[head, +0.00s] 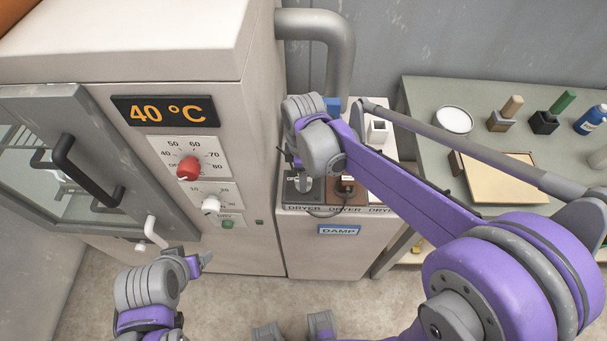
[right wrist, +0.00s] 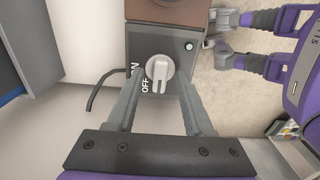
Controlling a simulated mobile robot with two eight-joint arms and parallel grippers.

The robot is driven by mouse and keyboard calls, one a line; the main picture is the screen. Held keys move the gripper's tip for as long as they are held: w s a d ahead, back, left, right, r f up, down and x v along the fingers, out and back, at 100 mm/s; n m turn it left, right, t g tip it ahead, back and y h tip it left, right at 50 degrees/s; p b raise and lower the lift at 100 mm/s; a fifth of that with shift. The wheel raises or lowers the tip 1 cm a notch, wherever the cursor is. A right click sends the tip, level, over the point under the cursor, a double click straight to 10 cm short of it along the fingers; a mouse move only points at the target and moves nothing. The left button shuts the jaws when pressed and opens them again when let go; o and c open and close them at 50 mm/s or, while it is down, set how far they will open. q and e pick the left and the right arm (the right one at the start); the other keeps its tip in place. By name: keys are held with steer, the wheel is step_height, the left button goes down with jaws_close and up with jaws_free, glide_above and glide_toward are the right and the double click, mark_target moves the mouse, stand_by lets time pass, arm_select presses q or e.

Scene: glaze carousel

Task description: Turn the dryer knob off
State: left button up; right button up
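The dryer knob (right wrist: 159,70) is a pale grey round dial with a raised bar, on a dark grey box (right wrist: 180,20) in the right wrist view. ON and OFF are printed left of it, and a small green light (right wrist: 189,46) shows at its right. My right gripper (right wrist: 161,88) is open, its fingers either side of the knob; I cannot tell if they touch it. In the head view my right gripper (head: 303,182) is over the dark grey box labelled DRYER, hiding most of it. My left gripper (head: 200,262) is low, before the kiln-like cabinet, apparently empty.
A brown box (head: 347,192) stands beside the dark grey one on the DAMP cabinet (head: 325,255). The left cabinet has a red dial (head: 187,168), a white dial (head: 211,204) and a 40 °C display (head: 166,111). A grey-green table (head: 425,95) with bottles is at right.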

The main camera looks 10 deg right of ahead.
steer(key=shift+r, duration=0.1)
step_height(320, 180, up, 11)
steer(key=shift+p, duration=0.35)
steer(key=shift+f, duration=0.2)
stand_by(0.4)
